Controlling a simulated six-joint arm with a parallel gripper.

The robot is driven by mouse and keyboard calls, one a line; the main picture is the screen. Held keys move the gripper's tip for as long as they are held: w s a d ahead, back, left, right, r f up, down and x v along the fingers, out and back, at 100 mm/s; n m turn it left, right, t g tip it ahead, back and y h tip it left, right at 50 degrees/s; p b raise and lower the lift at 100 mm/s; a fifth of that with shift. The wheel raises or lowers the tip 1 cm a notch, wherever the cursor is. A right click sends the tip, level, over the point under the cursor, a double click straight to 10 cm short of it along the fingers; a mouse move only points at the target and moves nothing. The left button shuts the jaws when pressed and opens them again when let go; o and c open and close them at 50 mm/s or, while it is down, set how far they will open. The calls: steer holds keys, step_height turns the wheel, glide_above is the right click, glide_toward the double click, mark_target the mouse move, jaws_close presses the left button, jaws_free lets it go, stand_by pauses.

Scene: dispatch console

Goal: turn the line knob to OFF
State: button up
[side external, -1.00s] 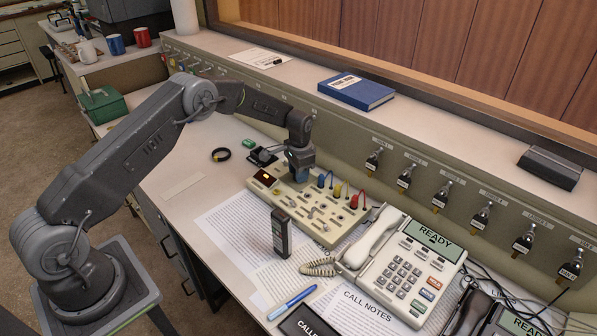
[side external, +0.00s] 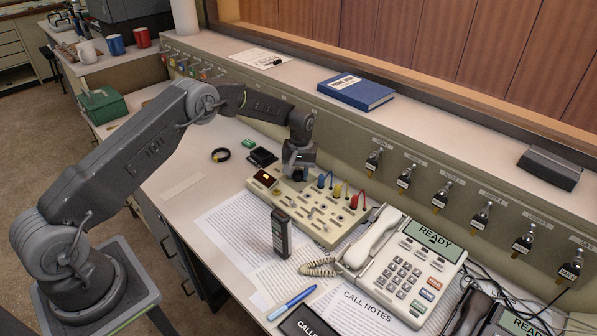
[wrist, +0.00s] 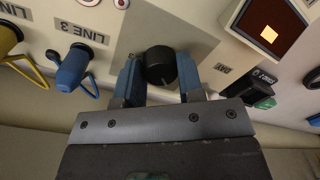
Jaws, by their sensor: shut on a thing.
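The line knob (wrist: 160,66) is round and black, on the pale panel of the console box (side external: 327,228). In the wrist view it sits between the two blue fingers of my gripper (wrist: 160,74), which is shut on it. A small label reading LINE (wrist: 223,68) shows beside the knob. A faint light mark shows on the knob's near edge, but I cannot read its setting. In the side view my gripper (side external: 298,170) points down at the box's far left part and hides the knob. A red display window (wrist: 268,30) with one lit yellowish square is near the knob.
Blue and yellow plugs stand close to the gripper, the blue plug (wrist: 72,68) by the LINE 3 label. A black handheld device (side external: 281,233) stands upright in front of the box. A desk phone (side external: 405,265) stands to the right.

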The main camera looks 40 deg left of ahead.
mark_target(301, 172)
steer(key=n, duration=0.5)
steer(key=shift+n, duration=0.3)
stand_by(0.4)
steer(key=o, duration=0.9)
steer(key=shift+r, duration=0.15)
steer(key=r, duration=1.3)
steer(key=shift+w+d+r, duration=0.1)
steer(key=shift+w+r, duration=0.2)
steer(key=shift+w, duration=0.05)
